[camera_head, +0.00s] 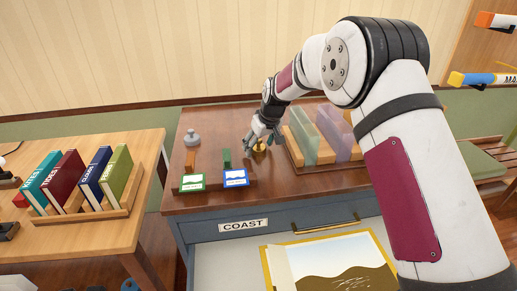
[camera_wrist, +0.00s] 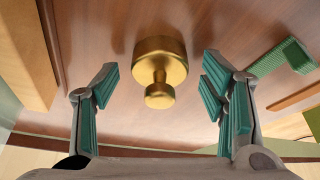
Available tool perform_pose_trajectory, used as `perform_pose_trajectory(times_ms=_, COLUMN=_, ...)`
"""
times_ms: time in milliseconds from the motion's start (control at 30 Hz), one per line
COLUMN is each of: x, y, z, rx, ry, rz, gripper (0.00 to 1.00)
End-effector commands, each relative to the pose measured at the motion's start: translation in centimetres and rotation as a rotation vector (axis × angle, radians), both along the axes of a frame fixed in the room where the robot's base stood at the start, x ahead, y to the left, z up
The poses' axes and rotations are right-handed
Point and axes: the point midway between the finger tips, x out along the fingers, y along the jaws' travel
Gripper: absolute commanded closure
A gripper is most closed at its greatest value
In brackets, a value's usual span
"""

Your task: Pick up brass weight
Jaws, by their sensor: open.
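The brass weight (camera_wrist: 160,68) is a gold cylinder with a narrow neck and a round knob. In the wrist view it stands on the reddish-brown desk top, in the gap between the two finger pads. In the head view the brass weight (camera_head: 259,146) shows small on the desk, partly hidden by my gripper. My gripper (camera_head: 257,141) is low over the desk beside it. In the wrist view my gripper (camera_wrist: 162,90) is open, its green pads wide apart on both sides of the weight, with no visible contact.
A wooden rack with clear green and purple panels (camera_head: 308,138) stands close right of the gripper. The COAST drawer (camera_head: 210,256) is open in front. A book rack (camera_head: 90,207) sits on the left table.

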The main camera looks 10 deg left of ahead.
Motion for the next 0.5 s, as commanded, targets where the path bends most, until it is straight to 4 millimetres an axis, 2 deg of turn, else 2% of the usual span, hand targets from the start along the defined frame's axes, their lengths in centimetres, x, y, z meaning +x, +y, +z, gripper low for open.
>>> perform_pose_trajectory(times_ms=167, x=0.02, y=-0.01, z=0.06, rx=0.000, ry=-0.001, rz=0.000, gripper=0.36)
perform_pose_trajectory(times_ms=433, x=0.02, y=-0.01, z=0.07, rx=0.001, ry=-0.001, rz=0.000, gripper=0.98)
perform_pose_trajectory(times_ms=500, x=0.07, y=0.02, z=0.19, rx=0.001, ry=-0.003, rz=0.000, gripper=1.00)
